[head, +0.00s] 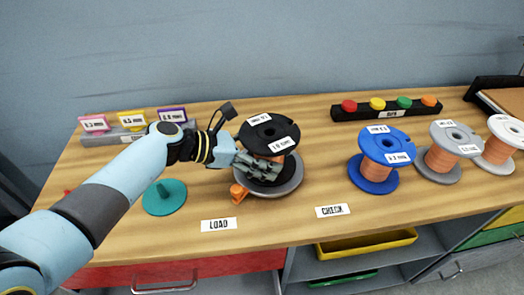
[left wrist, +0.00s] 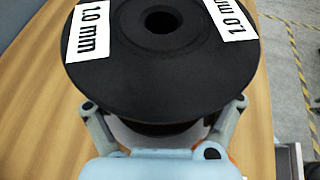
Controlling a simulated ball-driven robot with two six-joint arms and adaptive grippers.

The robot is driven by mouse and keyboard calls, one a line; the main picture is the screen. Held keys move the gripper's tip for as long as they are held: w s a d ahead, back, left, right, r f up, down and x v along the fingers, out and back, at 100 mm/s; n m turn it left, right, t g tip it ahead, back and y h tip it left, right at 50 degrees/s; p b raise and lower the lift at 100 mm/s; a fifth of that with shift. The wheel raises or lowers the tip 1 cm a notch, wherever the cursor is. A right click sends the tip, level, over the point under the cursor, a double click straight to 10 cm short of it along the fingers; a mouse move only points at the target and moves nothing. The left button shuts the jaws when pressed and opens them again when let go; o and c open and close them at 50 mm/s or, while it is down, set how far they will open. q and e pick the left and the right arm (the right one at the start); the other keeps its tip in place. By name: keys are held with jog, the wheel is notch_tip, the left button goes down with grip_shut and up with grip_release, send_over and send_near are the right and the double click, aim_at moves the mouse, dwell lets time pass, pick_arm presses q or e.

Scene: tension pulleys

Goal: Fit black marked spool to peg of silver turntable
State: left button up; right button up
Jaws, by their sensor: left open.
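The black spool (head: 270,130) with white "1.0 mm" labels and copper winding stands over the silver turntable (head: 293,188), roughly upright. Its centre hole shows in the left wrist view, where the black top flange (left wrist: 160,40) fills much of the picture. The turntable's peg is hidden by the spool, and I cannot tell whether the spool rests fully on the disc. My left gripper (head: 262,168) is open, with its fingers on either side of the spool below the top flange; the fingers also show in the left wrist view (left wrist: 165,125). My right gripper is not in view.
A teal turntable (head: 164,197) with a peg is left of the spool. An orange piece (head: 238,193) sits at the silver disc's edge. Blue (head: 388,148), grey (head: 454,135) and white (head: 508,128) spools stand at right. A black button bar (head: 388,107) is behind. LOAD (head: 219,225) and CHECK (head: 332,211) labels lie in front.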

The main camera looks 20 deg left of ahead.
pick_arm(q)
jog(key=shift+s+a, duration=0.1)
jog(key=v, duration=1.1)
jog(key=shift+a+r, duration=0.15)
jog(key=shift+a, duration=0.2)
jog(key=shift+s, duration=0.15)
